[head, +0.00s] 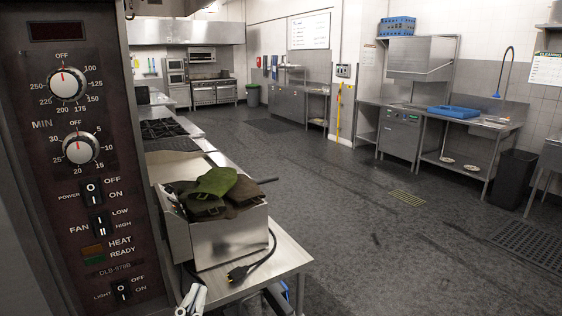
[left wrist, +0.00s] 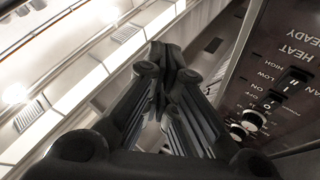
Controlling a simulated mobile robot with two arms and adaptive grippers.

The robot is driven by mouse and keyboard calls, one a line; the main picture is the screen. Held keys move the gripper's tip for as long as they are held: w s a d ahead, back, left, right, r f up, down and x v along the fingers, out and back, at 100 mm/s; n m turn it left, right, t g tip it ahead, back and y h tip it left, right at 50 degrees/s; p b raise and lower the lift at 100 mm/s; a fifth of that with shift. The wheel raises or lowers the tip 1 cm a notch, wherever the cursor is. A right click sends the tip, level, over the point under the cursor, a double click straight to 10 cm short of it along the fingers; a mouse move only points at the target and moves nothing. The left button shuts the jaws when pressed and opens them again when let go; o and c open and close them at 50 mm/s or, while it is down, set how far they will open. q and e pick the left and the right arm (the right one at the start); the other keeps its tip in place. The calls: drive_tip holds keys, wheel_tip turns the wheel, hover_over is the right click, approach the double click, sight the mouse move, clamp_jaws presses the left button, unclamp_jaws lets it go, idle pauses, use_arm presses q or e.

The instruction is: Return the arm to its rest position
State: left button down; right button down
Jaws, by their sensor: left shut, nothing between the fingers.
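My left gripper (left wrist: 172,58) fills the middle of the left wrist view, its dark fingers drawn together and empty. In the head view, only a small part of my left gripper (head: 190,299) shows at the bottom edge, just right of the oven control panel (head: 82,170). The same panel (left wrist: 280,85) appears tilted at the right of the left wrist view, close beside the fingers. I cannot tell the exact gap between them. My right gripper is in neither view.
A metal box (head: 230,240) holding green and brown cloth items (head: 212,190) stands on a steel table (head: 290,258). A black cable with a plug (head: 240,272) lies there. Open grey floor (head: 370,220) stretches to the right, toward a sink counter with a blue rack (head: 453,112).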

use_arm(q)
drive_tip(key=s+f+g, duration=0.2)
drive_tip(key=f+g, duration=0.3)
drive_tip(key=f, duration=0.4)
drive_tip(key=s+f+g, duration=0.3)
drive_tip(key=f+g, duration=0.2)
drive_tip(key=f, duration=0.5)
drive_tip(key=s+a+f+n+g+y, duration=0.25)
drive_tip(key=s+f+g, duration=0.2)
drive_tip(key=s, duration=0.25)
drive_tip(key=s+a+f+n+g+y, duration=0.1)
drive_tip(key=s+a+f+n+g, duration=0.1)
drive_tip(key=s+a+f+g, duration=0.35)
drive_tip(key=s+d+f, duration=0.1)
drive_tip(key=s+f, duration=0.1)
drive_tip(key=f, duration=1.3)
drive_tip(key=s+d+f, duration=0.1)
drive_tip(key=s+f, duration=0.1)
drive_tip(key=f, duration=1.3)
drive_tip(key=s+a+f+b, duration=0.1)
drive_tip(key=s+a+f, duration=0.2)
drive_tip(key=s+f, duration=1.1)
drive_tip(key=shift+s+f+m+g+y, duration=0.35)
drive_tip(key=shift+s+g, duration=0.05)
drive_tip(key=shift+s, duration=0.6)
drive_tip(key=shift+a, duration=0.1)
